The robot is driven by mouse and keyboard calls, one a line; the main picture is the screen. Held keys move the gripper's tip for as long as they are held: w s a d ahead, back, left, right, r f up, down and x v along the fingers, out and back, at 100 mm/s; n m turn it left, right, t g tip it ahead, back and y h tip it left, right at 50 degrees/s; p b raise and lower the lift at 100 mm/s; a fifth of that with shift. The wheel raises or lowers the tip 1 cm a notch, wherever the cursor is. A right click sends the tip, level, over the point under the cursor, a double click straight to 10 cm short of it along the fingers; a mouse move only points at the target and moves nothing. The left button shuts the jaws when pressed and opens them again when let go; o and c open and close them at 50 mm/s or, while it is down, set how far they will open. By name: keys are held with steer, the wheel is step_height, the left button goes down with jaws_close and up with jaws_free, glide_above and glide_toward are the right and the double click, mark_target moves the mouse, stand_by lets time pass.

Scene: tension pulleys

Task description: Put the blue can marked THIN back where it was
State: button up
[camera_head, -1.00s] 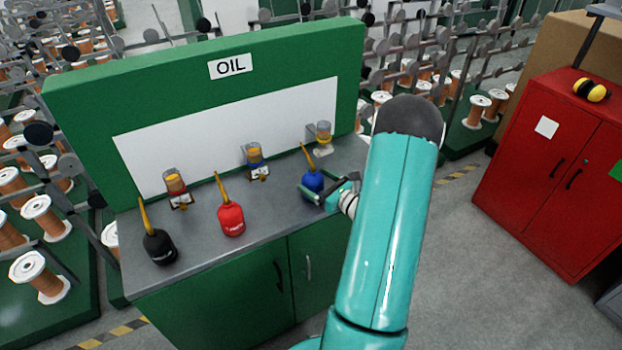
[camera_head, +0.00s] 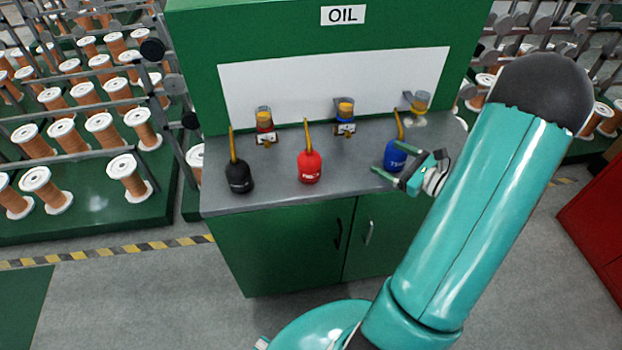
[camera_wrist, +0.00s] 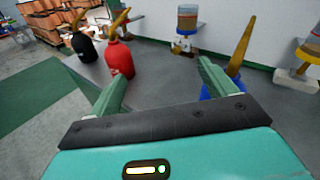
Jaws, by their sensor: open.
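The blue can (camera_head: 396,156) with a yellow spout stands upright on the right part of the grey counter (camera_head: 270,183). Its white lettering is only partly readable. My gripper (camera_head: 391,178) is open and empty at the counter's front right, close in front of the blue can. In the wrist view the blue can (camera_wrist: 210,91) is mostly hidden behind the right finger of my gripper (camera_wrist: 160,82), with its spout rising above it. I cannot tell whether that finger touches it.
A red can (camera_head: 309,167) and a black can (camera_head: 239,177) stand left on the counter. Small dispensers with amber contents, including a blue-banded one (camera_head: 345,112), line the back below the white panel (camera_head: 330,85). Copper spools (camera_head: 128,175) fill racks at left; a red cabinet (camera_head: 595,215) stands right.

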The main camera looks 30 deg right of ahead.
steer(key=a+r+n+g+y, duration=0.1)
steer(key=a+r+n+g, duration=0.2)
steer(key=a+n, duration=0.3)
steer(key=a+r+n+g+y, duration=0.2)
steer(key=a+r+n+g, duration=0.15)
steer(key=a, duration=0.55)
steer(key=a+r+n+g+y, duration=0.1)
steer(key=a+r+n+g, duration=0.1)
steer(key=a+n+g, duration=0.4)
steer(key=s+a+r+n+t+h, duration=0.2)
steer(key=s+a+r+n+h, duration=0.7)
steer(key=n, duration=0.5)
steer(key=shift+s+r+n+h, duration=0.4)
steer(key=shift+s+r, duration=0.2)
steer(key=shift+s, duration=0.25)
steer(key=shift+a, duration=0.1)
